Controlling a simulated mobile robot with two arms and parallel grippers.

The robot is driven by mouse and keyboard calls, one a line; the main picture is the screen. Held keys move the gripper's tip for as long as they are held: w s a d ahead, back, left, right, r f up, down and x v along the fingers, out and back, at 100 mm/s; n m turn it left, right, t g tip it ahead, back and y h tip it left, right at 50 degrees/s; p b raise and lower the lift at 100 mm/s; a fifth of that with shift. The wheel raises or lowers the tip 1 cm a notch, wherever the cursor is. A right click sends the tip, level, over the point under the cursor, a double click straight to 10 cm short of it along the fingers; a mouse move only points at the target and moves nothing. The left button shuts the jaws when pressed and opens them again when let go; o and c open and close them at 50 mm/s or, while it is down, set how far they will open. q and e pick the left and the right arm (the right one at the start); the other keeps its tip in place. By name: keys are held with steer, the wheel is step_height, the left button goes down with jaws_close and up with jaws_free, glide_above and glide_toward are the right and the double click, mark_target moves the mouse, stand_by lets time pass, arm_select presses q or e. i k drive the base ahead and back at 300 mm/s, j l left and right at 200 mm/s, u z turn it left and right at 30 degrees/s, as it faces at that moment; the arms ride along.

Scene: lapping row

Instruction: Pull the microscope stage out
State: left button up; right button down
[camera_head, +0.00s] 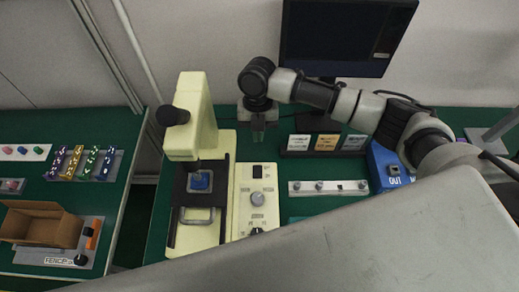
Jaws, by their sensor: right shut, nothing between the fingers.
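A cream microscope (189,131) stands on the green table, left of the middle. Its dark stage (179,198) sits low at the front, under the head. My right gripper (258,135) is shut and empty, pointing down. It is to the right of the microscope head and farther back than the handle, apart from both. My left gripper is not in view.
A cream control box (256,211) with knobs stands right of the stage. Beyond it are a pale rail (328,187), a label rack (325,143), a blue OUT box (392,170) and a monitor (345,35). A left table holds a cardboard box (42,222). A large grey shape covers the lower right.

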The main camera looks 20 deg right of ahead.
mark_target(183, 197)
steer(key=k, duration=1.5)
